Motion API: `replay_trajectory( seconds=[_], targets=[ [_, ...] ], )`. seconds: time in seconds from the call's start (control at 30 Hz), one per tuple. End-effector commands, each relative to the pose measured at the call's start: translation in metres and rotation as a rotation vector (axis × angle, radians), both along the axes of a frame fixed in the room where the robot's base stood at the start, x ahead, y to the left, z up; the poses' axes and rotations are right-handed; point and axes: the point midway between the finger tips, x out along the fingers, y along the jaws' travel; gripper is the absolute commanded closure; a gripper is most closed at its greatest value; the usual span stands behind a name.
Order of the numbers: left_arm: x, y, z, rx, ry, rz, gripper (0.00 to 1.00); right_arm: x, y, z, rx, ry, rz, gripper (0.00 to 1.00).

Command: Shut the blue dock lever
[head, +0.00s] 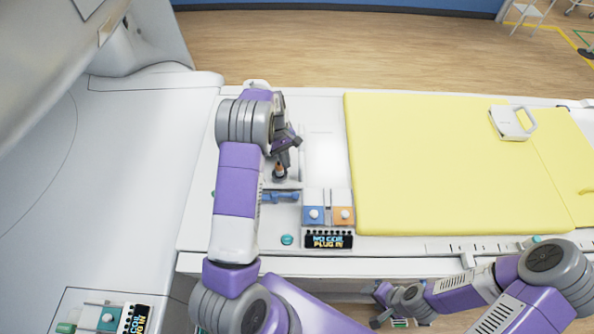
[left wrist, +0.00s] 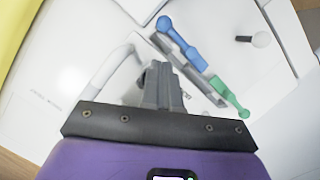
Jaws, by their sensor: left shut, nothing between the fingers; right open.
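My left gripper (head: 285,143) is shut and empty, above the dock on the far side of the blue lever. Its closed fingers (left wrist: 161,84) show apart from the lever. My right gripper (head: 380,306) is open and empty at the table's near edge.
A yellow mat (head: 430,170) covers the table's right part, with a white handled object (head: 512,122) on it. A small display (head: 328,240) sits below the blocks. The white magnet housing (head: 90,170) stands at left. A white curved tube (left wrist: 112,66) lies beside the left fingers.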

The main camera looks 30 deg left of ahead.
Motion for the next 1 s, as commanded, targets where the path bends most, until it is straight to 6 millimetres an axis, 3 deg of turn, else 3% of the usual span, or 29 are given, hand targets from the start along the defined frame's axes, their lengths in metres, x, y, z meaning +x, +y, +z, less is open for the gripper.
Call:
replay_trajectory(
  seconds=[0.37,0.8,1.0],
  targets=[
    [-0.002,-0.003,-0.011,0.000,0.001,0.000,1.00,0.000,0.000,0.001,0.000,-0.001,-0.001,0.47],
    [-0.012,-0.022,-0.081,0.000,0.002,-0.002,1.00,0.001,0.000,0.011,0.000,-0.001,0.000,0.47],
    [-0.013,-0.026,-0.096,0.000,0.000,-0.001,1.00,0.000,0.000,0.012,0.000,-0.001,0.000,0.47]
  ],
)
